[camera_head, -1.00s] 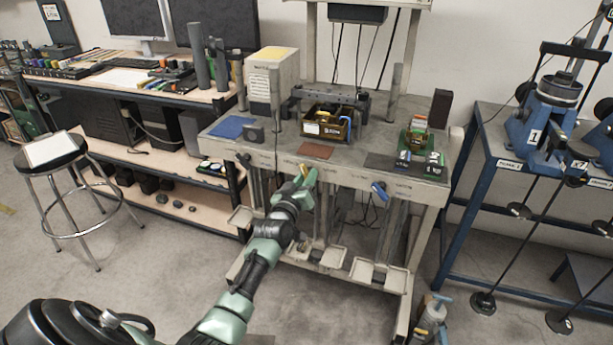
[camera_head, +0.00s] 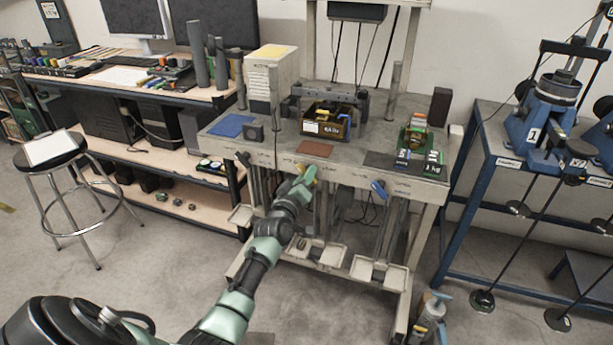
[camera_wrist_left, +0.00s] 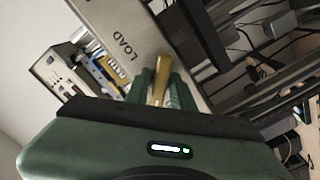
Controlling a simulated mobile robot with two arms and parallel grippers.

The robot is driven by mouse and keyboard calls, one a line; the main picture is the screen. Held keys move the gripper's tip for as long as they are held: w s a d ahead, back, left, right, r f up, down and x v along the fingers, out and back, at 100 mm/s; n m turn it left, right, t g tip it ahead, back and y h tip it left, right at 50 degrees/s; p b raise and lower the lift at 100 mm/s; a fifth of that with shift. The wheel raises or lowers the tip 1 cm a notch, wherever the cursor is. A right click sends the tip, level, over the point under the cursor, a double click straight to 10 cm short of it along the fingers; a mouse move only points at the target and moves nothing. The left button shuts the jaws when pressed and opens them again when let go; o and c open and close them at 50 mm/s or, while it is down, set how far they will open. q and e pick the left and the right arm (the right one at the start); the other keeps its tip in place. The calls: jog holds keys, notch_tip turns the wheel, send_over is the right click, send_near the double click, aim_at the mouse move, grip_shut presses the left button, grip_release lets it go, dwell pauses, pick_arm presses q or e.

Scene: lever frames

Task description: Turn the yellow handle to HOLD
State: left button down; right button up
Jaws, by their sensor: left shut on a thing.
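The yellow handle (camera_wrist_left: 161,80) is between the two green fingers of my left gripper (camera_wrist_left: 160,90) in the left wrist view. My left gripper is shut on it. In the head view my left gripper (camera_head: 305,180) is at the front edge of the grey bench (camera_head: 345,172), and only a small yellow part of the handle shows there. In the left wrist view the word LOAD (camera_wrist_left: 124,46) is printed on the panel beside the handle. I cannot read a HOLD mark. My right gripper is not in view.
A blue handle (camera_head: 379,188) sits on the same front edge to the right, and a dark handle (camera_head: 243,159) to the left. Trays (camera_head: 332,257) hang low below the bench. A stool (camera_head: 52,152) stands at the left. Open floor lies in front.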

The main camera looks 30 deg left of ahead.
pick_arm(q)
jog(key=c, duration=1.4)
grip_release()
jog(key=v, duration=0.7)
jog(key=shift+s+d, duration=0.15)
jog(key=shift+s, duration=0.25)
